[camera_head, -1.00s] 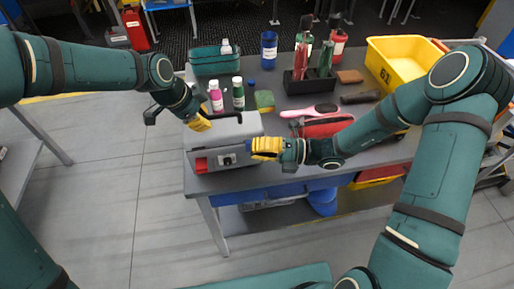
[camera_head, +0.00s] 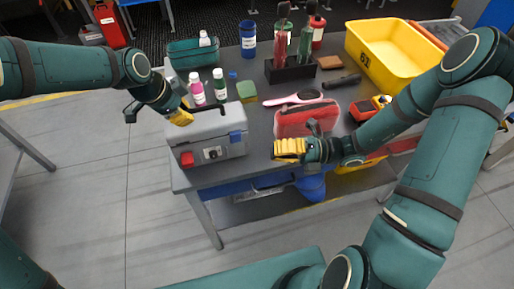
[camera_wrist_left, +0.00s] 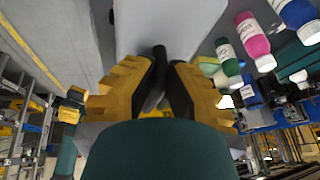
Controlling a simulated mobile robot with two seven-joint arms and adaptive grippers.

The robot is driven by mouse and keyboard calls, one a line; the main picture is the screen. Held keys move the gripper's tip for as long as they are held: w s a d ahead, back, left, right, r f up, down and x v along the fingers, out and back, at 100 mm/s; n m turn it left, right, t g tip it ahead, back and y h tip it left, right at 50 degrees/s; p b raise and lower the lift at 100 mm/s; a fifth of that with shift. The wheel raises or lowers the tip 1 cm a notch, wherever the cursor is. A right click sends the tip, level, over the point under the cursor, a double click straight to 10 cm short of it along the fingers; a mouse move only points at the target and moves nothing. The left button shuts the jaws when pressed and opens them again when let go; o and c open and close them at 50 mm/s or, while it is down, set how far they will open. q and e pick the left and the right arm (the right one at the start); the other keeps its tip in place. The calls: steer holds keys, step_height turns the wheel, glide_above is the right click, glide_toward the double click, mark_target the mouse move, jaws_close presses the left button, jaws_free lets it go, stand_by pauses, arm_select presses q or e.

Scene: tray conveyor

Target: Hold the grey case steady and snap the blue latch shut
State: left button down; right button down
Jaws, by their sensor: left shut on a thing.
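The grey case (camera_head: 208,122) stands on the near left of the table, lid down. A red latch (camera_head: 186,159) is at the front left. My left gripper (camera_head: 181,118) is at the case's top left, shut on the dark handle, which shows between its yellow fingers in the left wrist view (camera_wrist_left: 160,80). My right gripper (camera_head: 289,149) is right of the case, apart from it; its fingers overlap in the view.
Pink (camera_head: 197,92) and green (camera_head: 219,85) bottles stand behind the case. A red pouch (camera_head: 307,116) lies just behind my right gripper. A dark tool holder (camera_head: 290,72), a yellow bin (camera_head: 385,55) and a teal basket (camera_head: 183,53) are farther back.

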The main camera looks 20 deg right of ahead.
steer(key=shift+v, duration=1.1)
steer(key=shift+r, duration=0.1)
arm_select(q)
steer(key=c, duration=1)
jaws_free()
steer(key=shift+c, duration=0.2)
steer(key=shift+r, duration=0.1)
